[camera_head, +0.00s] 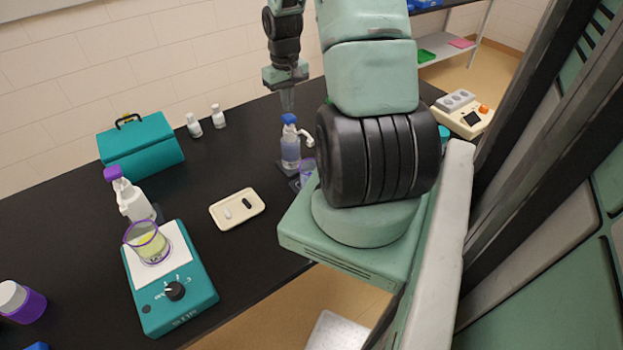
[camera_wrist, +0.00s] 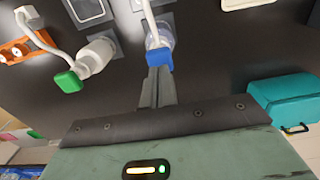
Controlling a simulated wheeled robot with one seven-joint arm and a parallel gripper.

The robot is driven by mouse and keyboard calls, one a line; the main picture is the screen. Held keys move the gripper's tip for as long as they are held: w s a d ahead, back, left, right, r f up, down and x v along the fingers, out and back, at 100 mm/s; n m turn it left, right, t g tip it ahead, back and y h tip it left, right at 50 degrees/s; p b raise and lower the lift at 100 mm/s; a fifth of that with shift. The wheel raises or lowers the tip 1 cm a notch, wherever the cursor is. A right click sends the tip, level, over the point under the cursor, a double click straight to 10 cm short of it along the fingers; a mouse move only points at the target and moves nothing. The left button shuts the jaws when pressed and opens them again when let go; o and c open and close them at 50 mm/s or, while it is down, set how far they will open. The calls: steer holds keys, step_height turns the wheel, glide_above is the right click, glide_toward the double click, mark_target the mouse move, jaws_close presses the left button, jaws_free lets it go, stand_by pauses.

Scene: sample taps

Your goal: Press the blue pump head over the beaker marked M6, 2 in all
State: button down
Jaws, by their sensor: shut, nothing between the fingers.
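The blue pump head (camera_head: 289,118) tops a clear bottle of bluish liquid (camera_head: 290,152) on the dark bench. It also shows in the wrist view (camera_wrist: 159,61), right at my fingertips. A beaker (camera_head: 307,168) stands under its spout, partly hidden by my arm. I cannot read any M6 mark. My gripper (camera_head: 288,106) is shut and empty, pointing down just above the blue pump head; I cannot tell if it touches. Its closed fingers also show in the wrist view (camera_wrist: 156,82).
A green pump head (camera_wrist: 67,82) on a white bottle stands beside the blue one. At left are a purple-headed pump bottle (camera_head: 130,198), a teal stirrer (camera_head: 180,292) with a beaker of yellow liquid, a cream tray (camera_head: 222,222) and a teal box (camera_head: 135,155).

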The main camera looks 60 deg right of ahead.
step_height(320, 180, up, 6)
steer(key=p, duration=0.4)
steer(key=shift+f, duration=0.15)
stand_by(0.3)
steer(key=w+a+n+b, duration=0.3)
steer(key=a, duration=1.1)
steer(key=w+a+n+b, duration=0.3)
steer(key=a+b, duration=0.1)
steer(key=a, duration=1.1)
steer(key=s+a+f+n+b, duration=0.1)
steer(key=s+a+n+b, duration=0.5)
steer(key=s+a, duration=1.3)
steer(key=shift+a+f+n+y+b, duration=0.3)
steer(key=shift+a+f+n+b, duration=0.1)
steer(key=shift+a+n, duration=0.55)
